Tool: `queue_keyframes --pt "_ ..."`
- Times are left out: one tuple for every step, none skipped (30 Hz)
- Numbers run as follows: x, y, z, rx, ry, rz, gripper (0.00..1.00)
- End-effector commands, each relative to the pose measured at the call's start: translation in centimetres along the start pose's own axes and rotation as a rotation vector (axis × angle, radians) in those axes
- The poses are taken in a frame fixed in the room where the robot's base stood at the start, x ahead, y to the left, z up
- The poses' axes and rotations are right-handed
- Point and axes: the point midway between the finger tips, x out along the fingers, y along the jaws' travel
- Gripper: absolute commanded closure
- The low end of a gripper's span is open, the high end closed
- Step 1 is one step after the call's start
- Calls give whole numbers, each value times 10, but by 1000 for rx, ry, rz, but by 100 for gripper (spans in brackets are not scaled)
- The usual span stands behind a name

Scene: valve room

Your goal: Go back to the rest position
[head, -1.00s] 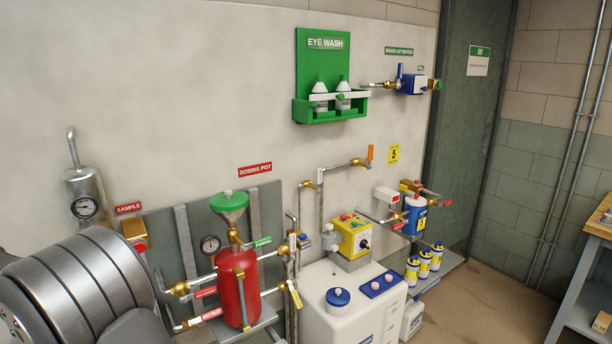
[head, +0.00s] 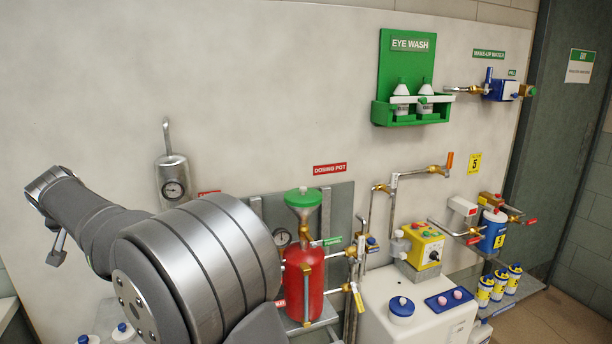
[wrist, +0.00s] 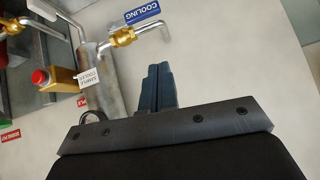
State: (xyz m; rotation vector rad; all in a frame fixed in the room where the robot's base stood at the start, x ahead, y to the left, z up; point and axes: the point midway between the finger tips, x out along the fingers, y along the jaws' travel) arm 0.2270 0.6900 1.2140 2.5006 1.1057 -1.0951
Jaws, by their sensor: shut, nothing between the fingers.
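My gripper shows in the wrist view (wrist: 159,84), its two dark blue fingers pressed together with nothing between them. Pale wall lies behind the fingertips. The gripper stands apart from the metal sample cooler (wrist: 101,80) and its brass fitting (wrist: 122,38), to the left in that view. In the head view my grey arm covers the lower left and reaches out leftward. The cooler cylinder with its gauge (head: 172,182) shows behind it. My arm hides the sample valve and part of the dosing pot panel.
The red dosing pot (head: 304,285) with a green funnel (head: 303,199) stands just right of my arm. A white tank (head: 385,320), the yellow pump (head: 424,246) and the green eye wash station (head: 405,75) are farther right. Bare wall lies above my arm.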

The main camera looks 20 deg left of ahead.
Motion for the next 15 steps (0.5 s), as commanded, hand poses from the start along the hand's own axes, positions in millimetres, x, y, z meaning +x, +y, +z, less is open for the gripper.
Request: queue_keyframes --pt "16 2 3 -1 -7 6 100" --pt "22 2 3 -1 -6 5 100" --pt "30 3 2 0 -5 5 100" --pt "36 4 2 0 -6 5 100" --pt "42 4 2 0 -6 5 100" --pt "50 5 2 0 -5 5 100" --pt "56 5 2 0 -5 4 100" --pt "62 6 2 0 -5 4 100" --pt "69 6 2 0 -6 5 100" --pt "75 7 3 0 -6 5 100" --pt "81 7 4 -1 -6 4 100" --pt "89 8 6 -1 -6 4 100" --pt "95 9 7 0 -6 5 100" --pt "98 9 11 -1 -6 4 100" --pt "103 10 18 -2 -7 4 100"
